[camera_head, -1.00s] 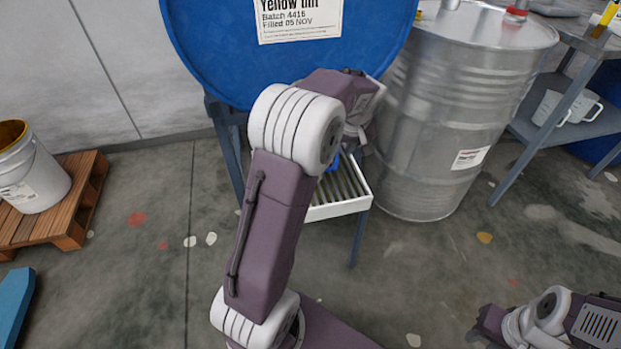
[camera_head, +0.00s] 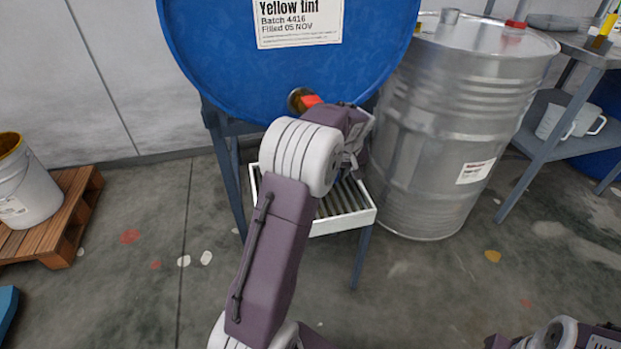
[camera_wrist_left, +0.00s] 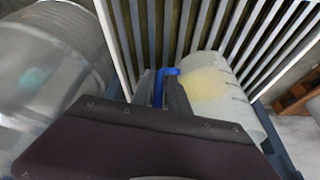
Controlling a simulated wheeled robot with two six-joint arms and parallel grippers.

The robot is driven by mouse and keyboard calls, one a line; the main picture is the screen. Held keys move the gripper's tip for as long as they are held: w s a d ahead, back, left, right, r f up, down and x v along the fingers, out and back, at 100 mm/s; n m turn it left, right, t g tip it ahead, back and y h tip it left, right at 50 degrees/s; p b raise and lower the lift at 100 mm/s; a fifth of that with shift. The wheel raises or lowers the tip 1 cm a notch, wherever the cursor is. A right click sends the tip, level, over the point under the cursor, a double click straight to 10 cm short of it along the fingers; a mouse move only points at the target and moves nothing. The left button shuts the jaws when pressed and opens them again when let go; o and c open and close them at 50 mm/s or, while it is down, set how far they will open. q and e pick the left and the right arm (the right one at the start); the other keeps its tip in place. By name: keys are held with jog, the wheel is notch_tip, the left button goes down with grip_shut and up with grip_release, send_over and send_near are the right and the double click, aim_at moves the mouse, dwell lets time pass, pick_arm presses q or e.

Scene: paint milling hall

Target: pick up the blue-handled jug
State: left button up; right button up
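The jug (camera_wrist_left: 208,88) is pale and translucent, with yellow inside its upper end. It shows in the left wrist view against a slatted white tray; I cannot tell whether it touches the slats. Its blue handle (camera_wrist_left: 158,88) lies between the two dark fingers of my left gripper (camera_wrist_left: 161,92). The fingers are close on both sides of the handle, but whether they press on it is unclear. In the head view my left arm hides the jug, and the left gripper (camera_head: 350,160) is over the tray (camera_head: 345,222). My right gripper is not in view.
A blue drum (camera_head: 290,75) labelled Yellow tint, with a red-handled tap (camera_head: 312,101), is above the tray. A steel drum (camera_head: 440,120) stands close on the right. A pail (camera_head: 28,190) on a pallet (camera_head: 75,205) is at left. Open floor lies in front.

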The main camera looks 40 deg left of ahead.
pick_arm(q)
grip_shut()
jog(key=shift+r, duration=0.1)
dwell(1.2)
